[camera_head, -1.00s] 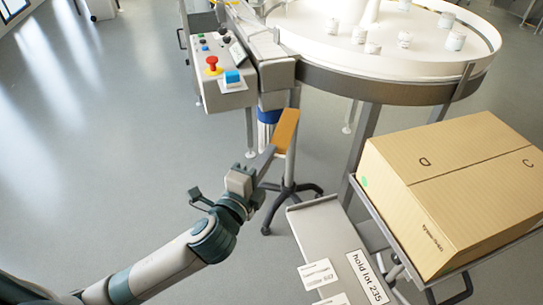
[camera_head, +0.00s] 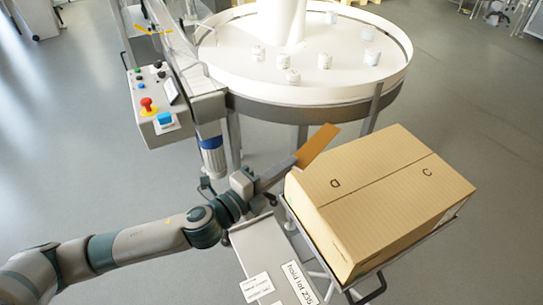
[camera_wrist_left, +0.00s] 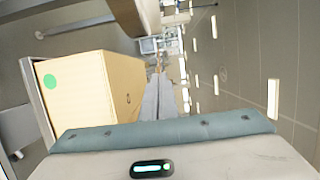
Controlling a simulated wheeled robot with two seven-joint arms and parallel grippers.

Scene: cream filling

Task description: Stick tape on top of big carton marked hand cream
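The big carton (camera_head: 400,205) is tan and closed, with a centre seam and small marks on its top. No hand cream wording is readable on it now. In the left wrist view the carton (camera_wrist_left: 95,95) is at left, with a green dot on its side. My left gripper (camera_head: 294,164) is at the carton's far left corner, its fingers together on a flat orange-brown strip of tape (camera_head: 318,144). The strip sticks out beyond the fingertips and appears near the carton's back edge; contact cannot be told. In the wrist view the fingers (camera_wrist_left: 159,90) look closed. My right gripper is not in view.
The carton rests on a metal-framed stand (camera_head: 452,216). A narrow grey surface with labels, one reading "hold lot 235" (camera_head: 300,283), is at its left. Behind are a round white turntable (camera_head: 240,68) with several jars and a control box (camera_head: 156,105) with a red button.

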